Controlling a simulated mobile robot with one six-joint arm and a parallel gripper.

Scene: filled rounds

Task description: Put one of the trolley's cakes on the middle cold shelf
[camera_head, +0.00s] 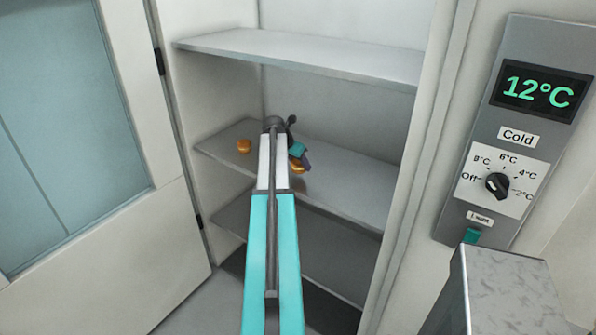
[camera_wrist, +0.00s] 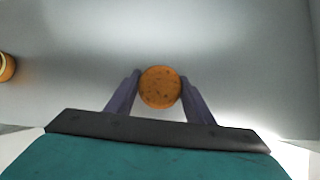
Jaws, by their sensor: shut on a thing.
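The cold cabinet stands open, and its middle shelf (camera_head: 345,188) lies between a higher and a lower one. My gripper (camera_wrist: 160,92) reaches in over the middle shelf, with its purple fingers shut on a round orange-brown speckled cake (camera_wrist: 160,84). In the head view this held cake (camera_head: 297,168) shows partly behind my arm, close to the middle shelf. I cannot tell whether it touches the surface. A second cake (camera_head: 244,146) sits on the middle shelf to the left; its edge also shows in the wrist view (camera_wrist: 6,67). The trolley is not recognisable in view.
The upper shelf (camera_head: 300,54) is empty and overhangs my arm. The lower shelf (camera_head: 330,245) looks bare. The open door (camera_head: 110,215) is at left. A control panel (camera_head: 515,130) at right reads 12°C, with a dial (camera_head: 497,186). The middle shelf's right side is clear.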

